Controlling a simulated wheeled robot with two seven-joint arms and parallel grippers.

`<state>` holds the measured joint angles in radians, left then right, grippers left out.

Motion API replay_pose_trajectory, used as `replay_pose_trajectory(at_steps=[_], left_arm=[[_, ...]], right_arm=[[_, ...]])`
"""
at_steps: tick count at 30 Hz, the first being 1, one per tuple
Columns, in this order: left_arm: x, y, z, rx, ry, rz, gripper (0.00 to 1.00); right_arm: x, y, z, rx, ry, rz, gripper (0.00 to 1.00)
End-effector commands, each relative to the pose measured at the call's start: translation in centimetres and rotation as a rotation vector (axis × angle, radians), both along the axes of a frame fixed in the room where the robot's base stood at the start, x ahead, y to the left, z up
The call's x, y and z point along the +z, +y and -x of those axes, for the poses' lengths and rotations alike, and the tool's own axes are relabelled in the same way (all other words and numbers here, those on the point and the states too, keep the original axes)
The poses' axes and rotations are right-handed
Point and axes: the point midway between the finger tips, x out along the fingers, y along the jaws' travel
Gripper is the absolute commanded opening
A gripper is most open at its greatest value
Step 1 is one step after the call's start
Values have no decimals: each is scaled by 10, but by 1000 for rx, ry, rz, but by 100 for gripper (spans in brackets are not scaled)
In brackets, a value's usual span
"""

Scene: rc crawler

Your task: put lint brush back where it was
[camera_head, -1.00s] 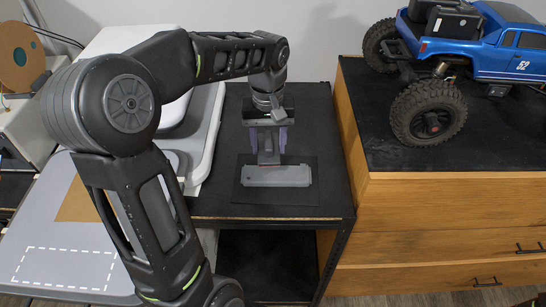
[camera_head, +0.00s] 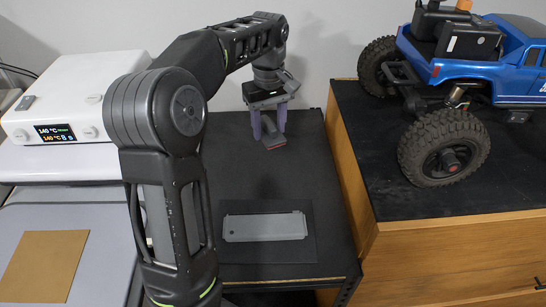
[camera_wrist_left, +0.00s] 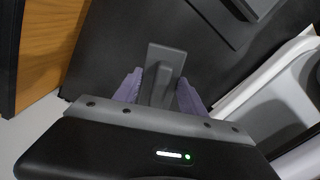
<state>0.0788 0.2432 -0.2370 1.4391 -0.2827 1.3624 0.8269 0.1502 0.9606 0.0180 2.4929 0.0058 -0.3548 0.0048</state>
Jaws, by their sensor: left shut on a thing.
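The lint brush (camera_head: 274,141) is a small grey piece with a reddish edge. My left gripper (camera_head: 268,127) is shut on it by its handle, over the back part of the black table; in the head view it is partly behind the purple fingers. In the left wrist view the grey brush (camera_wrist_left: 162,75) sits between the two fingers (camera_wrist_left: 160,92). Whether it touches the table is hard to tell. A flat grey holder (camera_head: 265,227) lies on a dark square mat (camera_head: 308,255) at the front of the table, empty on top. My right gripper is out of view.
The black table top (camera_head: 320,175) is clear between brush and holder. A wooden cabinet (camera_head: 450,245) with a blue RC truck (camera_head: 470,60) stands at the right. A white heat press (camera_head: 75,110) and a brown sheet (camera_head: 42,268) are at the left.

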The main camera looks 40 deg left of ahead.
Motion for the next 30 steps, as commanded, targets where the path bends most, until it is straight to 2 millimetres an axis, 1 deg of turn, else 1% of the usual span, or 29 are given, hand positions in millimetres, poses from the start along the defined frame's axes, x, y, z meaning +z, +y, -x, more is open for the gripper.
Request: replay_pose_trajectory(at_steps=[11, 14, 18, 22, 25, 30], left_arm=[[-4, -1, 1, 5, 4, 0, 4], [-15, -1, 1, 4, 7, 2, 4], [-40, -1, 2, 5, 7, 2, 4], [-59, -1, 1, 4, 5, 2, 4], [-64, -1, 0, 4, 3, 1, 4], [-64, -1, 0, 4, 3, 1, 4]], right_arm=[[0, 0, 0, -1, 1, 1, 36], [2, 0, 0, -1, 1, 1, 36], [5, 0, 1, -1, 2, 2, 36], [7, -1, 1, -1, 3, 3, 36], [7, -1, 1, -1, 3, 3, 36], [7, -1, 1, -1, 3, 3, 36]])
